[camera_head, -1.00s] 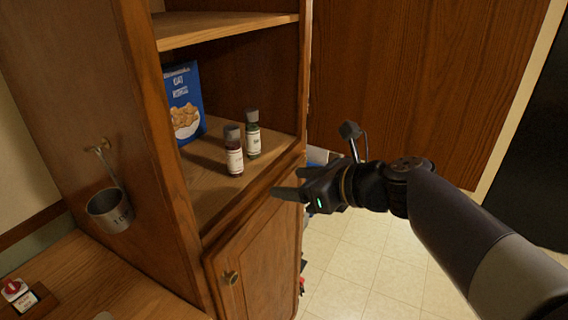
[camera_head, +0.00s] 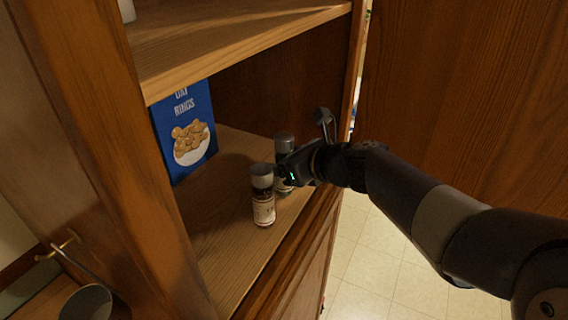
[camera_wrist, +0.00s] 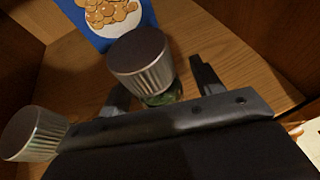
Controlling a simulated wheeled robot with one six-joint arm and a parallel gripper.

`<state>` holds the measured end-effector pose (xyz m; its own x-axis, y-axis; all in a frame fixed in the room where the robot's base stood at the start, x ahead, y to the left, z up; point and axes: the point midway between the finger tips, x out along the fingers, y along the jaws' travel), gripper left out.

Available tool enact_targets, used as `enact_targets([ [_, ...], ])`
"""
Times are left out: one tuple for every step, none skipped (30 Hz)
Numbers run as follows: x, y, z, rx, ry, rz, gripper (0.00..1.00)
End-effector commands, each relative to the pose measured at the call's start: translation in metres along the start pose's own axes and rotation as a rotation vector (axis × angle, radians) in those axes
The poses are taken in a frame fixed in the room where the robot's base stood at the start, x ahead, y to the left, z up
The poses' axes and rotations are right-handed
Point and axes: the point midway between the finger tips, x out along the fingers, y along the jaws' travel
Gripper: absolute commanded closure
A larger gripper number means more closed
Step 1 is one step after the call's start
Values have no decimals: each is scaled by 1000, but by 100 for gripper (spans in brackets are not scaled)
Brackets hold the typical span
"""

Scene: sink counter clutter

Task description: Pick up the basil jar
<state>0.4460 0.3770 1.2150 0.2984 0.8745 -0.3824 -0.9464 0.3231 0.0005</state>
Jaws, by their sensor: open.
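A jar with green contents and a ribbed grey lid, which I take to be the basil jar (camera_head: 284,144), stands upright on the cabinet shelf. Its label is not readable now. In the head view my gripper (camera_head: 288,172) is at this jar and hides most of its body. In the wrist view the basil jar (camera_wrist: 142,62) is between the two fingers of my gripper (camera_wrist: 158,76). The fingers are apart, one on each side of it. I cannot tell whether either finger touches it.
A dark red jar (camera_head: 263,207) with a grey lid stands close to the left; its lid (camera_wrist: 34,134) shows in the wrist view. A blue cereal box (camera_head: 184,130) stands behind. An upper shelf (camera_head: 240,40) overhangs, and a cabinet side wall (camera_head: 100,130) rises at left.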

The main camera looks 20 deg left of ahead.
Motion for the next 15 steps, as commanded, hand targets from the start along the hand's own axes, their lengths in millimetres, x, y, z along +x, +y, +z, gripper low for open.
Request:
enact_targets([
  [4,0,0,0,1,1,37],
  [5,0,0,-1,1,1,37],
  [6,0,0,-1,1,0,37],
  [7,0,0,-1,1,0,37],
  [7,0,0,-1,1,-1,37],
  [7,0,0,-1,0,-1,37],
  [6,0,0,-1,0,-1,37],
  [6,0,0,-1,0,-1,37],
  [6,0,0,-1,0,-1,37],
  [6,0,0,-1,0,-1,39],
  [6,0,0,-1,0,-1,41],
  [6,0,0,-1,0,-1,44],
  [6,0,0,-1,0,-1,47],
  [6,0,0,-1,0,-1,49],
  [6,0,0,-1,0,-1,53],
])
